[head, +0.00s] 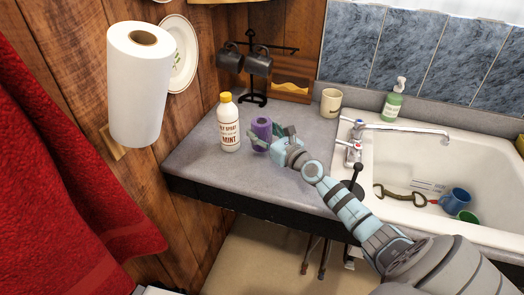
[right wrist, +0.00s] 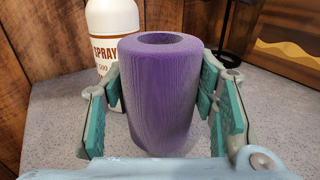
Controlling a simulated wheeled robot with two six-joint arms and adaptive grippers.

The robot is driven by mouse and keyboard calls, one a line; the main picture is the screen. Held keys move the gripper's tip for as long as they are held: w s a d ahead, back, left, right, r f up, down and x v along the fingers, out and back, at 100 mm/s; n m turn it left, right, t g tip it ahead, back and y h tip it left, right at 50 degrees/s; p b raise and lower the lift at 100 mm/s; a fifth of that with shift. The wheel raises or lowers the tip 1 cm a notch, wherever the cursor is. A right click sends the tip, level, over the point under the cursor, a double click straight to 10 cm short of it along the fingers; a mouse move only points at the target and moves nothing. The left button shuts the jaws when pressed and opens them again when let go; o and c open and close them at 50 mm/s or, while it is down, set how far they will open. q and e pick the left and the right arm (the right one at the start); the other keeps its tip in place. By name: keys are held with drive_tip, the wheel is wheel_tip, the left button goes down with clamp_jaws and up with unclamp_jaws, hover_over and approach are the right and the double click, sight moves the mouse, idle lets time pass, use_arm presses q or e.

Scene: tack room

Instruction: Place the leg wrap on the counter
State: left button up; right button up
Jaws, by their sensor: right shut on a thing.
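The leg wrap (head: 262,130) is a purple roll standing upright at the counter (head: 200,165), just right of the white spray bottle. In the right wrist view the leg wrap (right wrist: 158,95) fills the space between the teal finger pads. My right gripper (head: 268,137) is shut on it, with one finger on each side. The wrap's bottom is low at the grey counter top; whether it touches cannot be told for sure. My left gripper is not in view.
A white spray bottle (head: 229,123) with a yellow cap stands close left of the wrap. A mug rack (head: 256,65) and a cream mug (head: 330,103) are behind. The sink (head: 400,165) with cups lies right. A paper roll (head: 138,85) hangs left. The counter's front left is clear.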

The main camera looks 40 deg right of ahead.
wheel_tip(320, 180, down, 4)
drive_tip(key=b, duration=0.2)
drive_tip(key=shift+r+b, duration=0.15)
drive_tip(key=shift+b, duration=0.2)
drive_tip(key=shift+s+r, duration=0.1)
drive_tip(key=shift+r, duration=0.2)
drive_tip(key=o, duration=1.2)
drive_tip(key=shift+f, duration=0.1)
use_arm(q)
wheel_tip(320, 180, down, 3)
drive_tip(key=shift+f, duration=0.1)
use_arm(e)
drive_tip(key=shift+s+p, duration=0.1)
drive_tip(key=shift+p, duration=0.35)
drive_tip(key=s+p, duration=0.1)
drive_tip(key=s, duration=0.4)
drive_tip(key=shift+s, duration=0.15)
drive_tip(key=s, duration=0.6)
drive_tip(key=shift+s, duration=0.3)
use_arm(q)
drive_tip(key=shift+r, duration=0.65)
